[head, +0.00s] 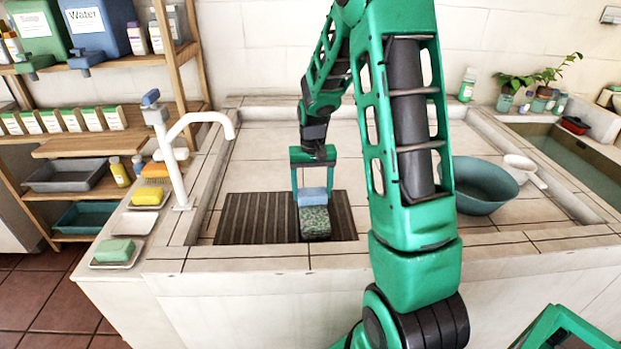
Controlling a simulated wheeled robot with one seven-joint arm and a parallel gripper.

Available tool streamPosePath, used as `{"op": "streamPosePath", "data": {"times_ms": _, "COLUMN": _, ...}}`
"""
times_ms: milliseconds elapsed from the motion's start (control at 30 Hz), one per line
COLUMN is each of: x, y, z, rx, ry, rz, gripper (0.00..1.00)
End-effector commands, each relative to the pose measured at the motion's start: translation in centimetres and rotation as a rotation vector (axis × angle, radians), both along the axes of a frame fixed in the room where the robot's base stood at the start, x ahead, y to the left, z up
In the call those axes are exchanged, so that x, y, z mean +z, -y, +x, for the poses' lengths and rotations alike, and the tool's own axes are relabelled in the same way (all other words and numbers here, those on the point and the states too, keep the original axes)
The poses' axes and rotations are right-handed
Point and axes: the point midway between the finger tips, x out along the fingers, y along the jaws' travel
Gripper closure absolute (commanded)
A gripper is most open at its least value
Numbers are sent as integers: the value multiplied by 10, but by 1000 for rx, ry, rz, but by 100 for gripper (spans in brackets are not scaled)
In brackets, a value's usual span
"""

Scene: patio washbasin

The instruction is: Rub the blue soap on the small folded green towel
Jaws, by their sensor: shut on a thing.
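My gripper (312,180) points down over the washbasin's dark ribbed mat, its fingers shut on the blue soap (312,195). The small folded green towel (315,224) is speckled green and lies on the right part of the dark mat (255,220). The soap is directly above or at the far end of the towel in the picture. I cannot tell whether the two touch.
A white tap (180,160) stands left of the mat. Green soap (114,250) and yellow soap (146,195) sit on dishes at the left ledge. A teal bowl (482,188) and white scoop (521,165) are at the right. Tiles behind the mat are clear.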

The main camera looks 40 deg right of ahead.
Motion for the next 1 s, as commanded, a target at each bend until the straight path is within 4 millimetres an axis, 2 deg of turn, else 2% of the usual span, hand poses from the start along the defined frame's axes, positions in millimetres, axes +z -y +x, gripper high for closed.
{"op": "streamPosePath", "data": {"times_ms": 167, "x": 35, "y": 1, "z": 0, "rx": -1, "ry": 5, "rz": -1, "gripper": 88}}
{"op": "streamPosePath", "data": {"times_ms": 700, "x": 82, "y": 0, "z": 0, "rx": -1, "ry": 2, "rz": 0, "gripper": 88}}
{"op": "streamPosePath", "data": {"times_ms": 1000, "x": 88, "y": -2, "z": 0, "rx": 2, "ry": 0, "rz": 1, "gripper": 88}}
